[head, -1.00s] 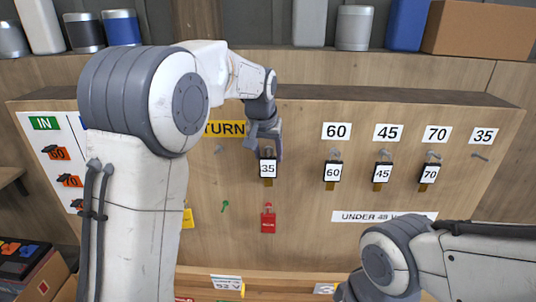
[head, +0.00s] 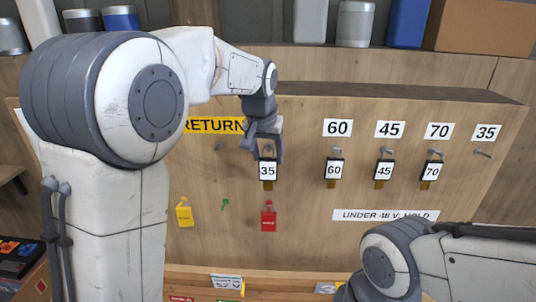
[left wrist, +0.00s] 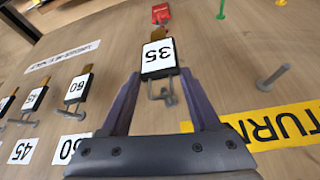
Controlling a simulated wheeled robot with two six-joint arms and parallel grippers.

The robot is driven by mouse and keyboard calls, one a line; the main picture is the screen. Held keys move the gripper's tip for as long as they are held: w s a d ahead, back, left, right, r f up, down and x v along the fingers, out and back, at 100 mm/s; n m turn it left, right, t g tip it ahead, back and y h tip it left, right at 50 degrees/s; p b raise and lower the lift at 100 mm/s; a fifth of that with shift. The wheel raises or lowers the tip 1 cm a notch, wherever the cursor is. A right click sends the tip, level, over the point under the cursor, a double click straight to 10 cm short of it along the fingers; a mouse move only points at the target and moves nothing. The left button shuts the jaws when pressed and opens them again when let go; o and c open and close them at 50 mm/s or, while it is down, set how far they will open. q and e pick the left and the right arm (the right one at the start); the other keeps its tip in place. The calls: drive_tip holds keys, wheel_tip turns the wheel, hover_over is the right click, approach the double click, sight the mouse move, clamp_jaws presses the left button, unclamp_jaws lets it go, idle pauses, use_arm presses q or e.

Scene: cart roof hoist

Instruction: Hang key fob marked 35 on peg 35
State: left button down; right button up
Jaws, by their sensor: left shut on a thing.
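The key fob marked 35 (head: 267,171) is a black tag with a white label, hanging upright against the wooden board below the yellow RETURN sign. My left gripper (head: 267,152) is shut on its top. In the left wrist view the fob (left wrist: 158,56) shows between the fingertips (left wrist: 160,78), with a grey peg (left wrist: 166,94) right at its top loop. I cannot tell whether the loop is still around that peg. Peg 35 (head: 483,153) is bare, below the 35 label (head: 487,132) at the board's right. My right gripper is out of view.
Fobs 60 (head: 334,170), 45 (head: 384,171) and 70 (head: 432,171) hang on pegs between my left gripper and peg 35. A bare peg (head: 218,146) is left of the gripper. A red tag (head: 268,218) hangs below. My right arm crosses the lower right.

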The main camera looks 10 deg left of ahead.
sight(267, 161)
use_arm(q)
drive_tip(key=shift+s+d+r, duration=0.1)
drive_tip(key=shift+s, duration=0.3)
drive_tip(key=shift+s+d+b, duration=0.15)
drive_tip(key=shift+s+b, duration=0.3)
drive_tip(key=shift+s, duration=0.25)
drive_tip(key=shift+s+d+b, duration=0.1)
drive_tip(key=shift+s+b, duration=0.3)
drive_tip(key=shift+s, duration=0.25)
drive_tip(key=shift+s+d+b, duration=0.25)
drive_tip(key=shift+s+b, duration=0.1)
drive_tip(key=shift+s, duration=0.75)
